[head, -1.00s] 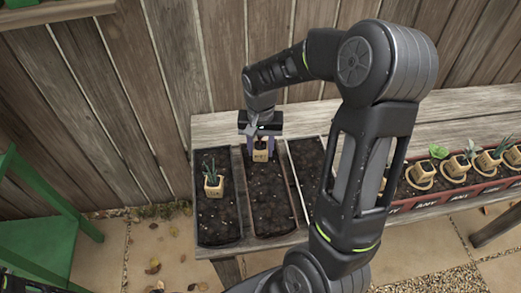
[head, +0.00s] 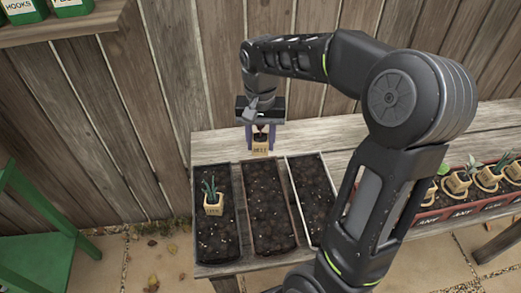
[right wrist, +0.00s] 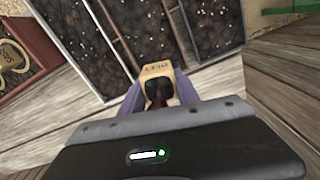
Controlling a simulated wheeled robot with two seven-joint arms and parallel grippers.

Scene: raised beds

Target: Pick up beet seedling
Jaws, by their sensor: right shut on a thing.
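The beet seedling is in a small tan pot (head: 260,149) with dark lettering that seems to read BEET. My right gripper (head: 261,138) is shut on it and holds it behind the far edge of the middle soil tray (head: 268,205), seemingly raised above the bench. In the right wrist view the pot (right wrist: 158,72) sits between the purple fingers, with dark soil and a dark reddish stem showing. The leaves are mostly hidden by the gripper. My left gripper is not in view.
A leek-like seedling pot (head: 213,205) stands in the left tray (head: 218,258). The right tray (head: 314,200) shows only soil. Several potted seedlings stand in a red rack (head: 462,210) at right. A green chair (head: 40,215) is at left.

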